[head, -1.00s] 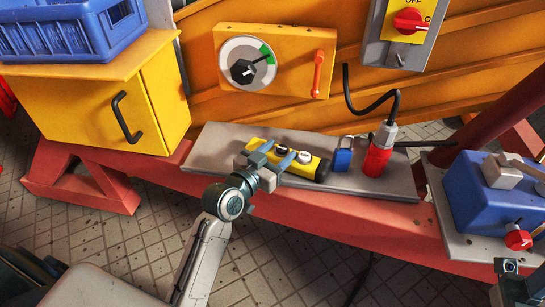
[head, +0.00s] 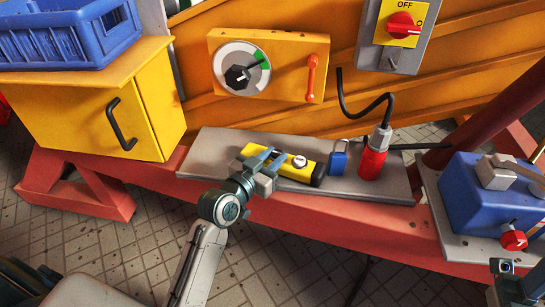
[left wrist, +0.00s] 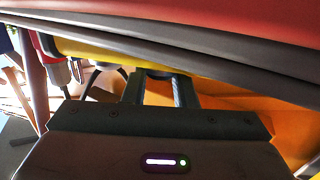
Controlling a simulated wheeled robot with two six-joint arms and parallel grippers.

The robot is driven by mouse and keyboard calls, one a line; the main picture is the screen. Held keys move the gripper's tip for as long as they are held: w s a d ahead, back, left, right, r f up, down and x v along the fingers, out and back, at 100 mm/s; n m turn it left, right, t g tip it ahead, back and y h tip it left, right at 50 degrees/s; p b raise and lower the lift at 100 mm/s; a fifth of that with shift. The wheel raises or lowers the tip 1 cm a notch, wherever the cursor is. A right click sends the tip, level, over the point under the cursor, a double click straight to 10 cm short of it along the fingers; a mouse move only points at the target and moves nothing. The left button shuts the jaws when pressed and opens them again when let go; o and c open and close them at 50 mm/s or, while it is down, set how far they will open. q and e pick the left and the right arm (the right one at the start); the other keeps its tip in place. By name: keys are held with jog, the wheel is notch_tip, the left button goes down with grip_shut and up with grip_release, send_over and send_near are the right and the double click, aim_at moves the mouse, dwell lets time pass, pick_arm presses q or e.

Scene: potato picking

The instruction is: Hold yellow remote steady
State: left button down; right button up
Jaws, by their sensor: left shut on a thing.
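The yellow remote (head: 306,162) lies on the grey shelf (head: 215,148), with a black end at right and a round white control on top. My left gripper (head: 268,158) is shut on the remote left of its middle and covers part of it. In the left wrist view, the gripper's two dark fingers (left wrist: 160,88) reach up to the remote's yellow side (left wrist: 100,53). Their tips are not clear there. A small dark part of my right arm (head: 503,268) shows at the lower right edge; its jaw state cannot be made out.
A blue padlock (head: 339,160) and a red plug (head: 373,163) with a black cable stand right of the remote. A yellow gauge box (head: 285,66) is on the orange wall behind. A yellow cabinet (head: 80,115) stands left, a blue box (head: 480,205) right.

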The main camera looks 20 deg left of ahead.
pick_arm(q)
jog(key=c, duration=1.1)
grip_release()
jog(key=v, duration=1.2)
